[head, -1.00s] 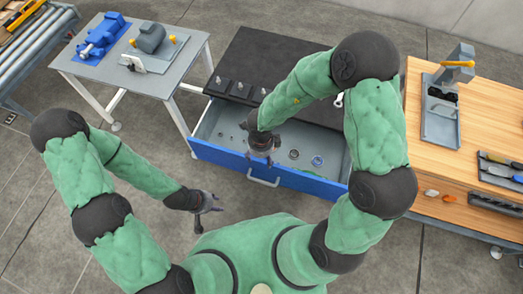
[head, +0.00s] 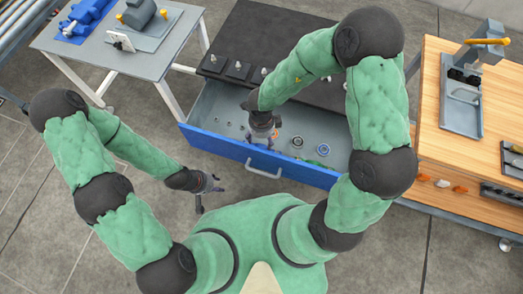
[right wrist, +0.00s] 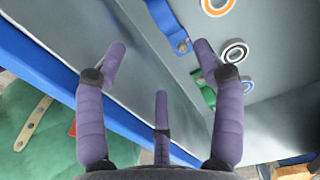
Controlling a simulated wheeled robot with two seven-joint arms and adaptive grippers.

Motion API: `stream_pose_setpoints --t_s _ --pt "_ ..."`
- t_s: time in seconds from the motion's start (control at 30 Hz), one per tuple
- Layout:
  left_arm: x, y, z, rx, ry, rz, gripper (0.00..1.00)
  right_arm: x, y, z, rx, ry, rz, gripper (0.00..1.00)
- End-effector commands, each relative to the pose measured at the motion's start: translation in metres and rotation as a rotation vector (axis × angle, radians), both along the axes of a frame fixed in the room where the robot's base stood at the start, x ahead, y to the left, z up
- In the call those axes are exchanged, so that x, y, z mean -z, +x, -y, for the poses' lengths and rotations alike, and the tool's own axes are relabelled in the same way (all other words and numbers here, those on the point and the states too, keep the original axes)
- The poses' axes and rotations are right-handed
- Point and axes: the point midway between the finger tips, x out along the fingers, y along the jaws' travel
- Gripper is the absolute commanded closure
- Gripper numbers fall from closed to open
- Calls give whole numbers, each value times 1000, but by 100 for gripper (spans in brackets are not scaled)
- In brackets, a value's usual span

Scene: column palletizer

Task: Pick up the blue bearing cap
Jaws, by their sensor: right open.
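In the right wrist view the blue bearing cap (right wrist: 168,24) lies on the grey drawer floor, a curved strap with a bolt hole at its near end. My right gripper (right wrist: 161,52) is open above the drawer floor, its fingers spread and empty. The cap is ahead of the fingers, nearer the right upper finger. In the head view my right gripper (head: 262,138) is inside the open drawer (head: 225,147) and the cap is largely hidden there. My left gripper (head: 212,184) is outside the drawer, with fingers apart and empty.
A green part (right wrist: 204,98) lies partly behind the right finger. The drawer's blue front (head: 215,146) stands close to my right gripper. A wooden bench (head: 440,140) is at right.

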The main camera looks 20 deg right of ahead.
Motion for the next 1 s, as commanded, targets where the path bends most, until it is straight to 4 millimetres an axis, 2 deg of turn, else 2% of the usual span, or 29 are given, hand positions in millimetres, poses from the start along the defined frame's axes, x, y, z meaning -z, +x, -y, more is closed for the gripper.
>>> stream_pose_setpoints --t_s 0.03,0.33,0.63,0.87,1.0 --pt "9 0 0 0 0 0 60 9 0 0 0 0 0 31" --pt "22 0 0 0 0 0 60 26 0 0 1 1 -1 31" --pt "47 0 0 0 0 0 60 66 0 0 0 -1 -1 31" --pt "51 0 0 0 0 0 60 73 1 1 1 0 1 31" --pt "61 0 0 0 0 0 60 84 2 1 1 0 0 31"
